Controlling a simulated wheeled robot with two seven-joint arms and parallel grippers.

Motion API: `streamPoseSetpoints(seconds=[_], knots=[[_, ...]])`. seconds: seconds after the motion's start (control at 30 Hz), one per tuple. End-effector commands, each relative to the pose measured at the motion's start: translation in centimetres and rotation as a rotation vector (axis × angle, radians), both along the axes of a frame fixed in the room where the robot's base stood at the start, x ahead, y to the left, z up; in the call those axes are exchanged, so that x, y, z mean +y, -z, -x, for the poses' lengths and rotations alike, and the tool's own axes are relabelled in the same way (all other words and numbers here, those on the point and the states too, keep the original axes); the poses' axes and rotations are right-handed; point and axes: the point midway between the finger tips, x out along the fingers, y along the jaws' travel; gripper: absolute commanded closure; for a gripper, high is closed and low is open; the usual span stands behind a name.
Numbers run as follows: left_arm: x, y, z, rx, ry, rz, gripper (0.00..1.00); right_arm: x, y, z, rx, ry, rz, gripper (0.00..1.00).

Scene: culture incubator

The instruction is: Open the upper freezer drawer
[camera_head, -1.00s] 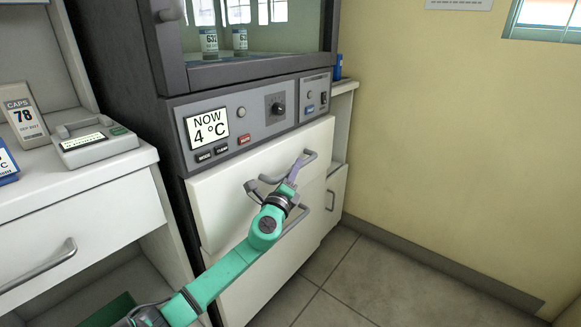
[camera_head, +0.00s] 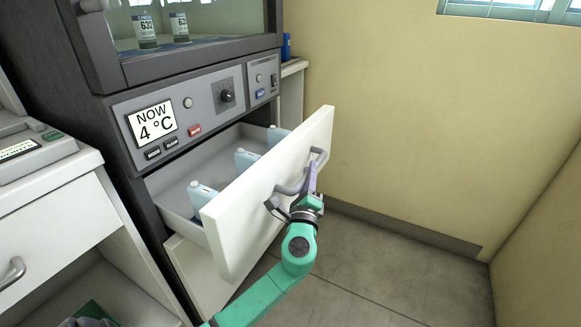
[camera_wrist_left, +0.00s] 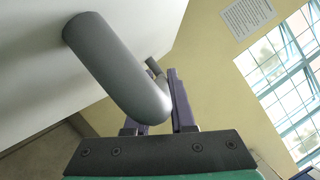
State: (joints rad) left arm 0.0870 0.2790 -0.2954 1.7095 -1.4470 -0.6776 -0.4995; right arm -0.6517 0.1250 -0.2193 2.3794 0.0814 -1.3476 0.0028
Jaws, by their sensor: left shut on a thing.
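The upper freezer drawer (camera_head: 268,190) under the control panel is pulled well out, and its white front stands clear of the cabinet. Its grey bar handle (camera_head: 291,188) is on the front. My left gripper (camera_head: 312,178) is shut on the handle near its right end. In the left wrist view the thick grey handle (camera_wrist_left: 118,72) passes between the two fingers of the left gripper (camera_wrist_left: 157,100). Several pale bottles, one of them near the left end (camera_head: 201,196), stand inside the open drawer. My right gripper is not in view.
The control panel (camera_head: 195,118) reading 4 °C and the glass-fronted chamber are above the drawer. A white counter (camera_head: 60,195) with a drawer is at left. A yellow wall (camera_head: 410,120) is at right. The tiled floor (camera_head: 400,265) before the drawer is clear.

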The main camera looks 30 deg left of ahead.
Motion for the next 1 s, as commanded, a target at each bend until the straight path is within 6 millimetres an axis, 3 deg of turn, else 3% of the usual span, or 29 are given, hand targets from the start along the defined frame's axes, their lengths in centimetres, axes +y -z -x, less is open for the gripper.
streamPoseSetpoints(seconds=[0.2, 0.5, 1.0], knots=[[-4.0, 0.3, -0.1, 0.004, 0.002, 0.003, 1.0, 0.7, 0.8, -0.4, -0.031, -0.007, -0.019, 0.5], [-7.5, 0.3, -0.2, 0.003, 0.0, 0.001, 1.0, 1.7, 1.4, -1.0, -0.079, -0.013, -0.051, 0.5], [-8.6, 0.2, -0.2, 0.004, -0.002, 0.0, 1.0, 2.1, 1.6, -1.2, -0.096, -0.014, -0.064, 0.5]])
